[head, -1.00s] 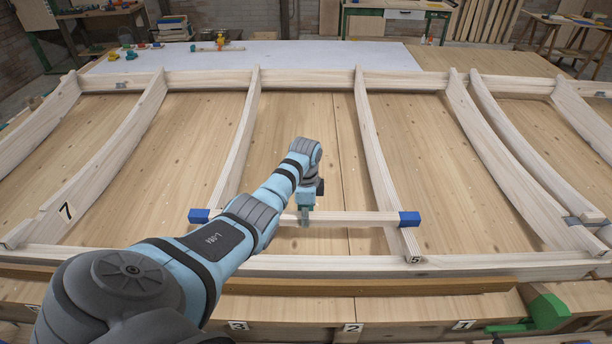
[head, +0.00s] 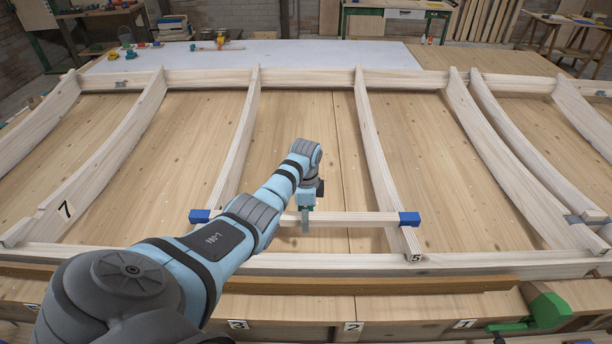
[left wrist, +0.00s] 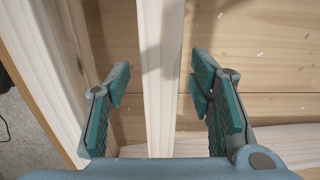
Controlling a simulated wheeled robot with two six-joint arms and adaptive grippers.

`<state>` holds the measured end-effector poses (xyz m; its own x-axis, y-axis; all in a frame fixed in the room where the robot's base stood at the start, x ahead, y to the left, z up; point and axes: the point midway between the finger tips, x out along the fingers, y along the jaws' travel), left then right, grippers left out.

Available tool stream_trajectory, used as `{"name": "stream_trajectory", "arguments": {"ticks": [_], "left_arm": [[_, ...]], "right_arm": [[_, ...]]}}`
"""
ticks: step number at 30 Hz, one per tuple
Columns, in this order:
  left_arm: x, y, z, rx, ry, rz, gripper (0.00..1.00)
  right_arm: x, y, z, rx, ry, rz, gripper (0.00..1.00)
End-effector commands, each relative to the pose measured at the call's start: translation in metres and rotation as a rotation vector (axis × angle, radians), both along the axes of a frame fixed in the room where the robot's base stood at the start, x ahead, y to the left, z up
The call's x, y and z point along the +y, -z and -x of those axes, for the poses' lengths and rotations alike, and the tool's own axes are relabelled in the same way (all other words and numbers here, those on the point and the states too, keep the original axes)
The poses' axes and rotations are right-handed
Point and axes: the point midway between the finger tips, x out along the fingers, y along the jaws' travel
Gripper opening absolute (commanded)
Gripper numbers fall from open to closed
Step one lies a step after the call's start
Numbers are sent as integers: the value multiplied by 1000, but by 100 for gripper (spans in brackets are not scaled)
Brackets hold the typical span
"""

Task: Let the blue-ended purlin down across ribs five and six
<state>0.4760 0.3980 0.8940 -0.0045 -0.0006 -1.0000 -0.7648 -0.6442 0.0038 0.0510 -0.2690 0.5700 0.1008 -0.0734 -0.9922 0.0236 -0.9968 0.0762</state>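The purlin (head: 350,218) is a pale straight bar with a blue block at each end (head: 409,218). It spans rib five (head: 383,175), marked 5 at its foot, and the rib to its left (head: 241,135), whose number is hidden by my arm. Its blue ends appear at these two ribs; exact contact is unclear. My left gripper (head: 306,215) is at the purlin's middle. In the left wrist view the purlin (left wrist: 160,75) runs between the green-padded fingers (left wrist: 162,105), with a gap on both sides, so the gripper is open around it. My right gripper is out of view.
A pale front rail (head: 480,264) runs below the rib feet. A rib marked 7 (head: 100,165) stands left. A green clamp-like part (head: 545,310) sits at the front right. The board between the ribs (head: 420,130) is bare. A white sheet (head: 330,55) lies behind.

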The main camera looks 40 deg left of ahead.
Motion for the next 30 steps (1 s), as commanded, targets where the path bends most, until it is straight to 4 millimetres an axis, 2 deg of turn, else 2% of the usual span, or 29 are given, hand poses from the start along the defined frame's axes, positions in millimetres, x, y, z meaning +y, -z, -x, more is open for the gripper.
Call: {"name": "stream_trajectory", "arguments": {"ticks": [6, 9, 11, 18, 21, 25, 30], "left_arm": [[0, 0, 0, 1, 0, 1, 50], [0, -7, -1, -1, 0, -1, 50], [1, -17, -1, -3, 1, -1, 50], [1, -82, -2, -5, 1, -2, 50], [1, -104, -2, -3, -1, -1, 50], [0, -119, -2, -1, 0, -1, 50], [0, -120, -2, 0, 0, 0, 50]], "right_arm": [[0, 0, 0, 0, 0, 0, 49], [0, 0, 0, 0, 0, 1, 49], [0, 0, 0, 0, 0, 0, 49], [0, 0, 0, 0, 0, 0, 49], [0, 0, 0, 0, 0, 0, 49], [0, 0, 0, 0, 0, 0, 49], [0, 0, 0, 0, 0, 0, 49]]}}
